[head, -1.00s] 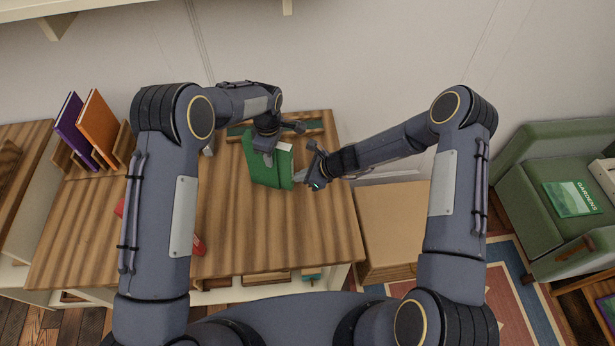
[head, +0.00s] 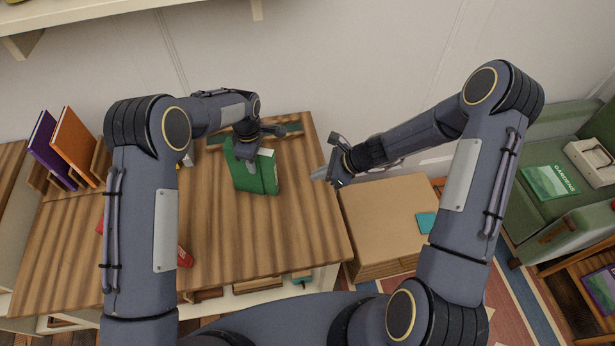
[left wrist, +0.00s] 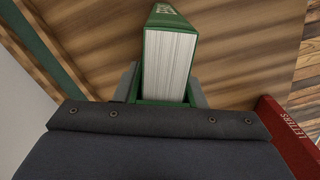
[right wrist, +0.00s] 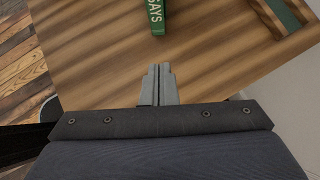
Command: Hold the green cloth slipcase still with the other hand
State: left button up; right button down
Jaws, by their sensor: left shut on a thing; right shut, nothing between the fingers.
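The green cloth slipcase (head: 262,182) stands on the plank tabletop, with white page edges (head: 266,153) showing at its top. My left gripper (head: 247,158) is shut on it from above. In the left wrist view the slipcase (left wrist: 148,101) sits between the two fingers, and a green book with white pages (left wrist: 168,62) shows in it. My right gripper (head: 320,174) is shut and empty, to the right of the slipcase and apart from it. In the right wrist view its fingertips (right wrist: 158,72) touch nothing, and a green lettered spine (right wrist: 156,14) shows ahead of them.
Purple (head: 47,148) and orange (head: 75,145) books stand in a wooden rack at the left. A red book (head: 184,258) lies partly hidden behind my left arm. A cardboard-coloured box (head: 390,215) stands right of the table. The tabletop's front right (head: 290,235) is clear.

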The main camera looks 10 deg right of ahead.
aim_at(275, 179)
jog(key=shift+m+t+h, duration=0.3)
jog(key=shift+m+t, duration=0.2)
jog(key=shift+m, duration=0.2)
jog(key=a+f, duration=0.1)
jog(key=a, duration=0.2)
jog(key=w+a+f, duration=0.1)
jog(key=a, duration=0.2)
jog(key=w+a+f, duration=0.1)
jog(key=a+f, duration=0.1)
jog(key=a, duration=0.1)
jog(key=shift+w+f, duration=0.1)
jog(key=shift+w, duration=0.15)
jog(key=shift+w+a, duration=0.2)
jog(key=shift+a, duration=0.15)
jog(key=shift+w+a, duration=0.4)
jog(key=shift+a, duration=0.4)
